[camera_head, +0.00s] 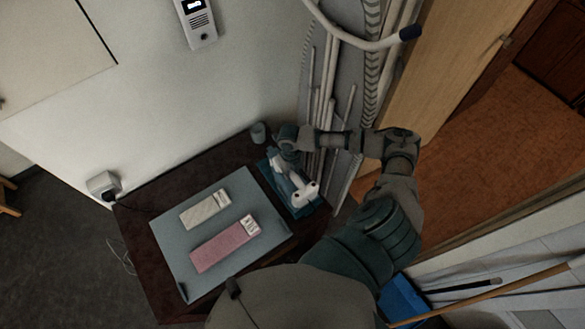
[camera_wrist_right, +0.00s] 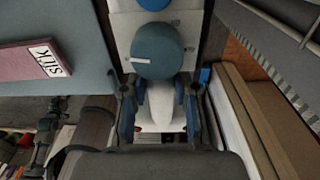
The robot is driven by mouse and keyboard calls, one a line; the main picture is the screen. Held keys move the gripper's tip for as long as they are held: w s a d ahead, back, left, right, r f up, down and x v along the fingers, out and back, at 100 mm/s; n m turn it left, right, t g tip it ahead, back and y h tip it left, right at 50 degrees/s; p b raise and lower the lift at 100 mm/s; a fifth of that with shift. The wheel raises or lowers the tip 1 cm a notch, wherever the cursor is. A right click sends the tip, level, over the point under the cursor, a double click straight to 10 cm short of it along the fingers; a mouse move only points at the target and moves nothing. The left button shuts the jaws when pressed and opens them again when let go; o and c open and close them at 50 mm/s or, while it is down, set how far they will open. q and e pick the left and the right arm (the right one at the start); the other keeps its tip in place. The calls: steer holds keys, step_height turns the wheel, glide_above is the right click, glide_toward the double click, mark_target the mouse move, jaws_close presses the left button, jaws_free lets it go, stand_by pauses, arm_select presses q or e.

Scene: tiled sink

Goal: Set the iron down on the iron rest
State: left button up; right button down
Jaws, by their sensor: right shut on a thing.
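My right gripper (camera_head: 284,152) is at the right end of the dark table, reached from above by my right arm. It is shut on the white and blue iron (camera_head: 280,168). In the right wrist view the two fingers (camera_wrist_right: 160,108) stand on either side of the iron's body (camera_wrist_right: 160,95), with a blue-grey rounded part just beyond them. The blue iron rest (camera_head: 316,208) lies below and around the iron, with a white part on it. The gripper hides part of the iron. Whether the iron touches the rest cannot be told. My left gripper is out of view.
A grey-blue mat (camera_head: 165,235) covers much of the table, with a cream fabric pack (camera_head: 200,211) and a pink one (camera_head: 222,247) on it. A small cup (camera_head: 258,132) stands at the back edge. Pipes (camera_head: 320,100) rise close to my right forearm.

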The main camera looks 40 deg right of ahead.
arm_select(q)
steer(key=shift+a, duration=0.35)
arm_select(e)
steer(key=shift+w, duration=0.1)
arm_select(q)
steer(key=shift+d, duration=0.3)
arm_select(e)
steer(key=shift+d+f, duration=0.15)
steer(key=shift+d, duration=0.25)
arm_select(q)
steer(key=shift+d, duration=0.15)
arm_select(e)
steer(key=shift+a, duration=0.1)
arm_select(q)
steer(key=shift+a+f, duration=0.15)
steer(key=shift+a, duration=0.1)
arm_select(e)
steer(key=shift+a+f, duration=0.2)
steer(key=shift+a, duration=0.05)
steer(key=c, duration=0.8)
jaws_free()
steer(key=shift+d, duration=0.1)
steer(key=shift+d+f, duration=0.1)
steer(key=shift+f, duration=0.05)
step_height(320, 180, up, 12)
steer(key=shift+w+d, duration=0.15)
steer(key=shift+w, duration=0.1)
